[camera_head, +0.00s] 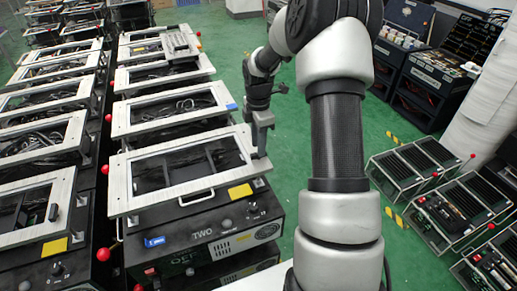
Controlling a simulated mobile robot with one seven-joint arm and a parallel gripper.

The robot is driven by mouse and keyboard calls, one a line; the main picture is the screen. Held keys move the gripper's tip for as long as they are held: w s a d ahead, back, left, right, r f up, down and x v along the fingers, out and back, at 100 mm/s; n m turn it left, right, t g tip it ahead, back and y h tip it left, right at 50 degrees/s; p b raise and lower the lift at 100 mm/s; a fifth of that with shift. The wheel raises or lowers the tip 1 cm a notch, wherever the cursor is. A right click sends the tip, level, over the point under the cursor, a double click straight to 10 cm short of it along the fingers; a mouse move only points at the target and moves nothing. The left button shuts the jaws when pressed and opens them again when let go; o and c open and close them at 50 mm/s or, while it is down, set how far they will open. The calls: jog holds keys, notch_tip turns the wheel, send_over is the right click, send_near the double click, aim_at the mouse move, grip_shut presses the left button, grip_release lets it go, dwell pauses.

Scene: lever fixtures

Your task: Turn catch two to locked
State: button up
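The fixture marked TWO (203,233) is a black box in the front middle. Its silver-framed lid (128,200) has a clear window and a front handle (197,198). The black front panel carries a blue piece (155,241), a grey round knob (226,223) and a small black knob (253,208). I cannot tell which part is the catch or how it is set. My gripper (259,150) points down at the lid's right rear edge. Its fingers are small and partly merge with the lid edge, so contact and opening are unclear.
More lidded boxes (170,108) stand in a row behind, and another row (35,140) runs along the left. Red balls (103,254) stick out at box corners. Black racks (425,165) stand low at right. Green floor (300,115) is clear between.

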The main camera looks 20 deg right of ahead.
jog(key=shift+f, duration=1.3)
grip_shut()
